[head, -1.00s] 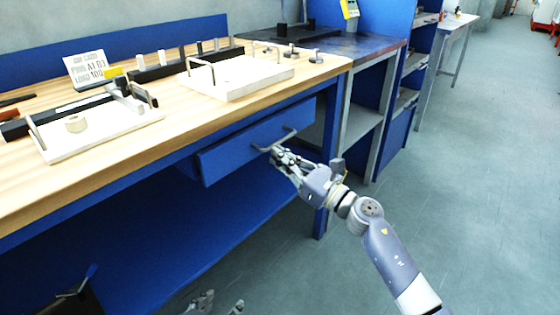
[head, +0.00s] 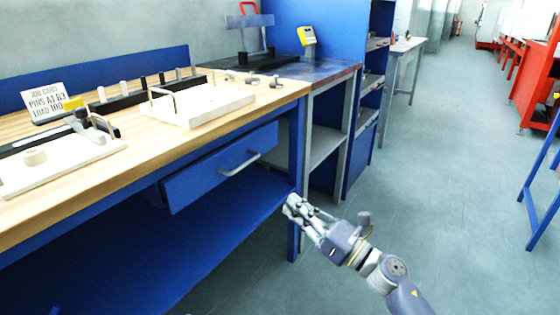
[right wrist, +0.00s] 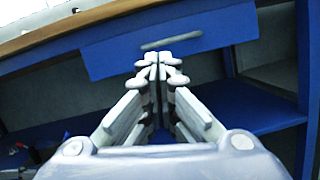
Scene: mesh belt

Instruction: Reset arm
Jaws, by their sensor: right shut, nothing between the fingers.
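My right gripper (head: 292,206) is shut and empty in the head view, below and to the right of the blue drawer and close to the bench's right front leg. In the right wrist view the fingers (right wrist: 158,62) meet at the tips, with the drawer front (right wrist: 215,32) and its handle (right wrist: 172,40) beyond them. In the head view the blue drawer (head: 205,182) stands out from under the wooden bench top, and its grey handle (head: 240,164) is apart from the gripper. My left gripper is not in view.
The wooden bench (head: 140,140) carries a white tray (head: 205,103), another white tray (head: 60,165) and a job card (head: 48,105). A blue lower shelf (head: 190,255) lies under the drawer. Open floor (head: 440,180) lies to the right, with a blue frame (head: 540,200) at the edge.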

